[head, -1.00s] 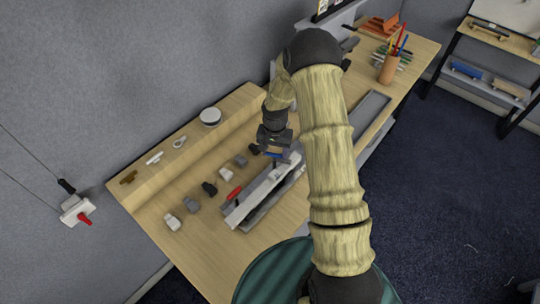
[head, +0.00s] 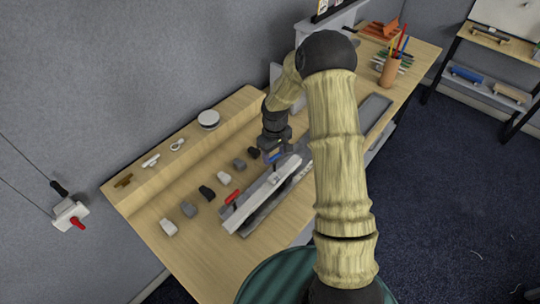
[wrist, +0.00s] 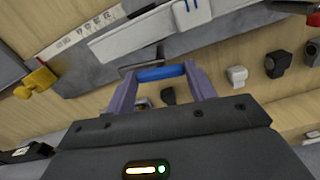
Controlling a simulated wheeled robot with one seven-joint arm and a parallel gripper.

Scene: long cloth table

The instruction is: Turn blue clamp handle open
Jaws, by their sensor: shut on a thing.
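The blue clamp handle (wrist: 161,73) lies across between the two purple fingers of my gripper (wrist: 160,82) in the wrist view, and the fingers are shut on it. In the head view my gripper (head: 273,152) points down at the far end of a long light-grey fixture (head: 262,192), with a bit of the blue handle (head: 276,157) showing beside it. The clamp body under the handle is mostly hidden by the gripper. A red handle (head: 232,196) lies at the near end of the fixture.
A row of small grey, black and white blocks (head: 223,177) stands left of the fixture. A raised wooden ledge (head: 160,175) behind carries small parts and a round white item (head: 209,118). A pencil cup (head: 390,70) stands at the far right.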

